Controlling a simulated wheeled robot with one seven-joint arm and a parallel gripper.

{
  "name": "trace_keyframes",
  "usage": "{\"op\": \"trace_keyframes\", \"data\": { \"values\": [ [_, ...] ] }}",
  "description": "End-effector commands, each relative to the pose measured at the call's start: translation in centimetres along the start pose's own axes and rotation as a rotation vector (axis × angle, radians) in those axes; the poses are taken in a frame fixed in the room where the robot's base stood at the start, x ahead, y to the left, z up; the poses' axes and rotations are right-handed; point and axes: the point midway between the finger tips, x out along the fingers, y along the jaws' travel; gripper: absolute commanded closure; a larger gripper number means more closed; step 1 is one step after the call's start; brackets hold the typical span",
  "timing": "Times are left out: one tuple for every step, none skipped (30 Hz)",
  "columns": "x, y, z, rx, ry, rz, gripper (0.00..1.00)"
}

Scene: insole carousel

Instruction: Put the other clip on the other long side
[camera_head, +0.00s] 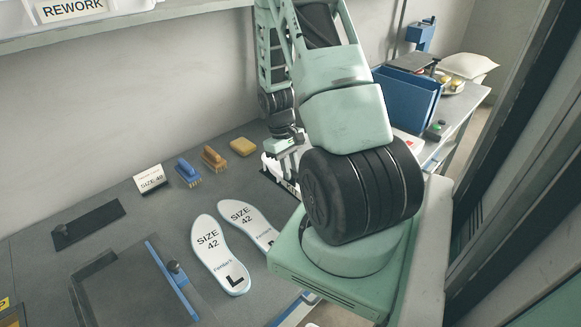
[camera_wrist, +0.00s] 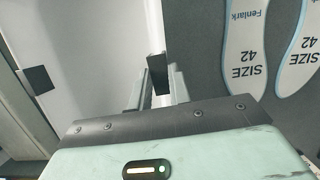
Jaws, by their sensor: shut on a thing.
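My gripper (camera_head: 290,160) is low over the bench at the back, beside a pale piece that my arm partly hides. In the wrist view its fingers (camera_wrist: 158,85) are shut on a small black block, which I take to be the clip (camera_wrist: 156,66). It is at the right edge of a broad pale panel (camera_wrist: 95,60). Another dark square piece (camera_wrist: 38,79), perhaps the other clip, sits at the panel's left edge. I cannot tell whether the held clip touches the panel.
Two size 42 insoles (camera_head: 220,255) lie on the grey bench. Behind them are a blue brush (camera_head: 188,172), an orange brush (camera_head: 214,158), a yellow sponge (camera_head: 243,147) and a size card (camera_head: 150,179). A dark board with a blue bar (camera_head: 172,279) lies front left. A blue bin (camera_head: 408,98) stands right.

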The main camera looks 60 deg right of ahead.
Motion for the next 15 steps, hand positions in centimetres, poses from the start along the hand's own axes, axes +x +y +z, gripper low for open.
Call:
{"op": "trace_keyframes", "data": {
  "values": [
    [-0.02,0.01,-0.02,0.0,0.001,0.0,1.0],
    [-0.02,0.01,-0.02,0.0,0.001,0.001,1.0],
    [-0.03,0.01,-0.02,0.0,0.001,0.001,1.0],
    [-0.03,0.01,-0.02,0.0,0.001,0.001,1.0],
    [-0.03,0.01,-0.02,0.0,0.001,0.0,1.0],
    [0.03,0.01,-0.04,0.0,0.001,0.0,1.0],
    [0.12,0.01,-0.06,0.0,0.0,0.0,1.0],
    [0.23,0.01,-0.09,0.0,0.0,0.0,1.0],
    [0.36,0.0,-0.12,0.0,0.0,0.0,1.0],
    [0.44,0.0,-0.15,0.0,0.0,0.0,1.0],
    [0.53,0.01,-0.17,0.0,0.0,0.0,1.0],
    [0.64,0.0,-0.2,0.0,0.0,0.0,1.0],
    [0.72,0.0,-0.22,0.0,0.0,0.0,1.0],
    [0.8,0.0,-0.24,0.0,0.0,0.0,1.0],
    [0.9,0.01,-0.27,0.0,0.001,0.0,1.0]
  ]
}}
